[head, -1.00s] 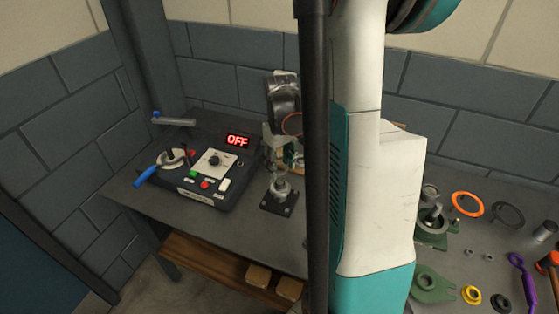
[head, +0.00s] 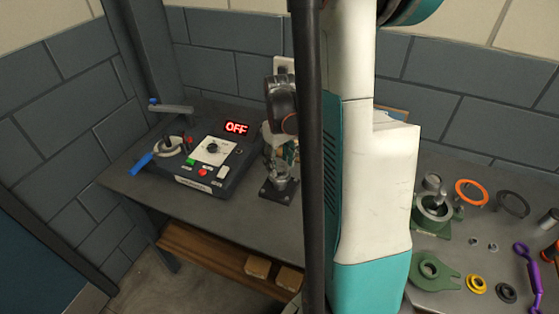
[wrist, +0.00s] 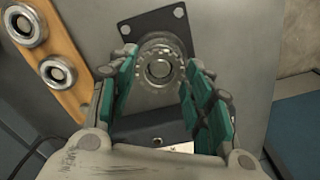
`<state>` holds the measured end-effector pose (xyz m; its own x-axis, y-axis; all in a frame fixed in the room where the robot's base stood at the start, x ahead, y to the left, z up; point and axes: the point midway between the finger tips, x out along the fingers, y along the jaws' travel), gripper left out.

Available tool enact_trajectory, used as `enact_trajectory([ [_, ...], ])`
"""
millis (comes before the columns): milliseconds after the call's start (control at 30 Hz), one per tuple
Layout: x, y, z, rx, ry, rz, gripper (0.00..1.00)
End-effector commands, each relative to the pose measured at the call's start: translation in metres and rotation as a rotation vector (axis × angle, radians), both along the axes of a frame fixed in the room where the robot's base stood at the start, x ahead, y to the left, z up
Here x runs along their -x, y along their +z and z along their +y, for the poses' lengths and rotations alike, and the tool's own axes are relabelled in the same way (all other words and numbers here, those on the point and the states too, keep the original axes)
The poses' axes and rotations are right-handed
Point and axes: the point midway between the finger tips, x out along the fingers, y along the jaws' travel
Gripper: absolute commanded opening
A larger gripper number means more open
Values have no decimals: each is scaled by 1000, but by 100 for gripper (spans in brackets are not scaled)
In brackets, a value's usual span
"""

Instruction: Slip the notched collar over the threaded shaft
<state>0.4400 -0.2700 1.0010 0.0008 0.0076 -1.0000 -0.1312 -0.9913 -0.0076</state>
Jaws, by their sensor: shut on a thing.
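The notched collar (wrist: 178,72) is a grey metal ring with teeth around its rim, between my gripper's teal finger pads in the wrist view. My gripper (wrist: 158,66) is shut on it. The round end of the threaded shaft (wrist: 158,69) shows inside the ring, above a dark square base plate (wrist: 130,28). The ring looks lined up around the shaft; how far down it sits I cannot tell. In the head view, my gripper (head: 277,152) is low over the base plate (head: 279,194), hiding most of the shaft and collar.
A control box (head: 205,165) with a red OFF display and blue-handled lever stands left of the base plate. Green castings (head: 432,270), an orange ring (head: 472,192) and a purple tool (head: 528,272) lie on the right bench. A dark post and my arm block the middle.

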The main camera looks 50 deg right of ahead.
Motion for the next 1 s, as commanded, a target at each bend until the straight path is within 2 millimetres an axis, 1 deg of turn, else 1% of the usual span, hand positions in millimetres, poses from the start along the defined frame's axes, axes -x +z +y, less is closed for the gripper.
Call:
enact_trajectory([
  [267,0,-1,0,0,0,0,28],
  [1000,0,-21,0,0,0,0,28],
])
